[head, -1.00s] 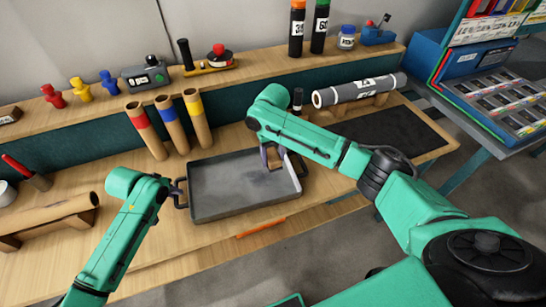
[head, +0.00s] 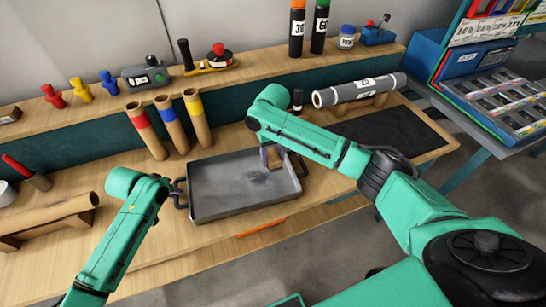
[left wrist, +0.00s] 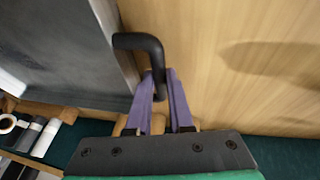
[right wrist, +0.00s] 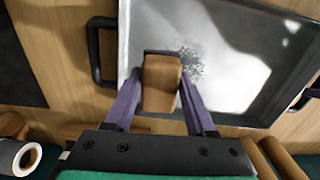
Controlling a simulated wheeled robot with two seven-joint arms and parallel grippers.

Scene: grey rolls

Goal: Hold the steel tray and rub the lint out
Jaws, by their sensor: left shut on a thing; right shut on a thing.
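The steel tray (head: 215,195) lies on the wooden bench, with black handles at its ends. My left gripper (left wrist: 161,88) is shut on the tray's black handle (left wrist: 138,40), at the left end in the head view. My right gripper (right wrist: 160,85) is shut on a brown block (right wrist: 162,90) with a dark edge, over the tray. Whether the block touches the tray floor I cannot tell. A dark speckled lint patch (right wrist: 190,62) lies beside the block; it also shows in the head view (head: 258,178).
Cardboard tubes (head: 170,122) with red, blue and yellow bands stand behind the tray. A grey roll (head: 358,90) lies back right, a brown roll (head: 50,213) at left. An orange strip (head: 260,228) lies at the front edge. A dark mat (head: 395,133) lies right.

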